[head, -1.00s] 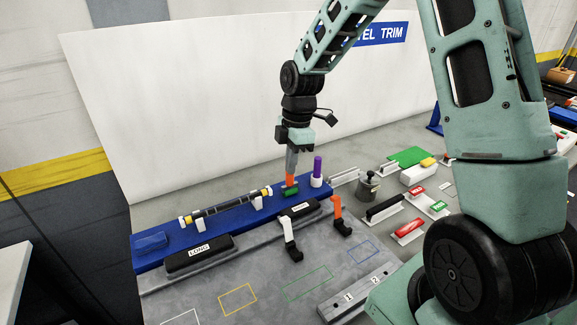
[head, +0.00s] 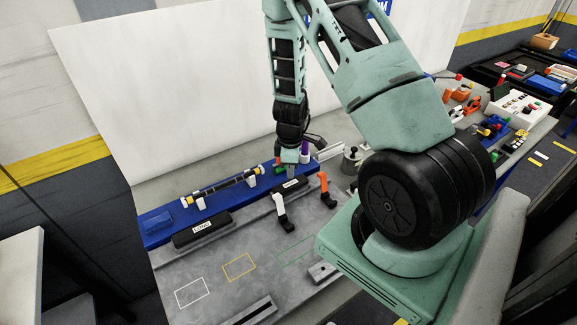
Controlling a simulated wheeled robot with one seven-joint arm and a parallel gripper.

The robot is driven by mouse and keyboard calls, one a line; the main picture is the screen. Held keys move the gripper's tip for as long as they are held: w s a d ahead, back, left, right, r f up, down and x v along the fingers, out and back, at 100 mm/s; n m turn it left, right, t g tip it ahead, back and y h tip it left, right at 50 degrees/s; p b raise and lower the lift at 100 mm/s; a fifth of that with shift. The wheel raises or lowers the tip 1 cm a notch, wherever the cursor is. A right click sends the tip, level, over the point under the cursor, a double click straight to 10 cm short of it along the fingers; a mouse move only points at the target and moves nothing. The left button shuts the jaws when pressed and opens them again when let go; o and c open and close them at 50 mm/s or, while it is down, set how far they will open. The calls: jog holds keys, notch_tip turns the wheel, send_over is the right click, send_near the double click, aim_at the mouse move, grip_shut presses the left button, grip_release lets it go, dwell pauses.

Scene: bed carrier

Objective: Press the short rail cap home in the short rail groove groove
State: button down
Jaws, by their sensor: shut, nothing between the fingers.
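The short rail cap (head: 291,186) is a black bar with a white label. It lies along the front of the blue fixture (head: 158,232), in line with the long cap (head: 203,229), marked LONG. I cannot tell from this view how deep the short cap sits; its groove is hidden beneath it. My gripper (head: 288,163) points down just behind the short cap, shut and empty. Whether its fingertips touch anything is too small to tell.
A dark bar (head: 224,188) with yellow ends rests on the fixture.

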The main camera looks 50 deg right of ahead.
aim_at(290, 183)
jog(key=shift+f+b, duration=0.65)
jog(key=shift+f, duration=0.8)
jog(key=shift+f+b, duration=0.3)
jog(key=shift+b, duration=0.1)
jog(key=shift+r+p, duration=1.25)
jog(key=shift+r, duration=0.35)
notch_tip(290, 183, up, 17)
jog(key=b, duration=0.2)
